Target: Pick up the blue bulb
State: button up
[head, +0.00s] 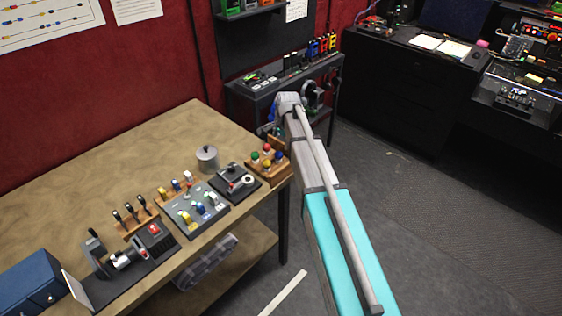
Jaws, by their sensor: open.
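Several round coloured bulbs stand in a small wooden holder (262,172) at the right end of the workbench. The blue bulb (279,155) is on the holder's right side, close to a red bulb (267,147), a green bulb (255,156) and a yellow bulb (267,163). My arm reaches forward just right of the holder. My gripper (270,132) is small and partly hidden at the arm's far end, beyond and above the bulbs. It is open and apart from them.
The wooden workbench (120,180) carries a grey lidded pot (207,158), a joystick box (235,182), a lever panel (195,208) and a blue box (32,283). A dark side table (260,92) stands behind. Grey floor is clear at right.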

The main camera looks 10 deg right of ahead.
aim_at(279, 152)
jog(key=shift+w+a+f+b, duration=0.1)
jog(key=shift+w+f+b, duration=0.05)
jog(key=shift+f+b, duration=0.5)
jog(key=shift+w+f+b, duration=0.1)
jog(key=shift+f+b, duration=0.35)
jog(key=shift+f, duration=0.3)
jog(key=shift+w+a+f+b, duration=0.15)
jog(key=shift+f+b, duration=1.15)
jog(key=shift+w+a+f+b, duration=0.1)
jog(key=shift+f+b, duration=1.2)
jog(key=shift+c, duration=0.2)
jog(key=c, duration=1)
